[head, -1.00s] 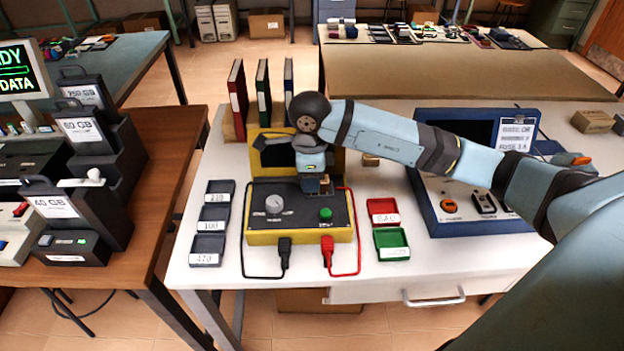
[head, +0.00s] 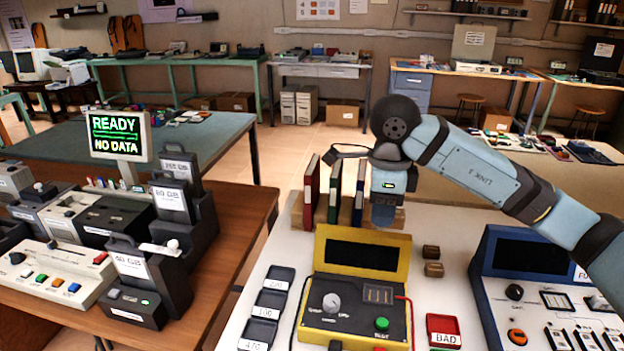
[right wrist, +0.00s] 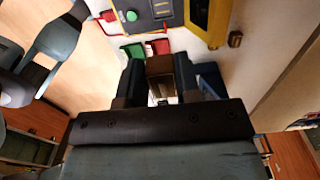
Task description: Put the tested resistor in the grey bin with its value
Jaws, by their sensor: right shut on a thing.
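My right gripper (head: 384,222) is raised above and behind the yellow tester (head: 355,300). In the right wrist view its fingers are shut on a small brown block (right wrist: 160,66), which I take to be the resistor. In the head view the held block is hard to make out. Three grey bins stand in a column left of the tester: the back one (head: 279,274), the middle one labelled 100 (head: 269,299) and the front one labelled 470 (head: 258,330). The back bin's label is too blurred to read surely. My left gripper is not in view.
A red BAD tray (head: 443,328) lies right of the tester; a green tray (right wrist: 133,52) shows in the right wrist view. Two brown blocks (head: 431,252) lie behind the red tray. Upright binders (head: 335,190) stand at the back. A blue instrument (head: 490,265) stands right.

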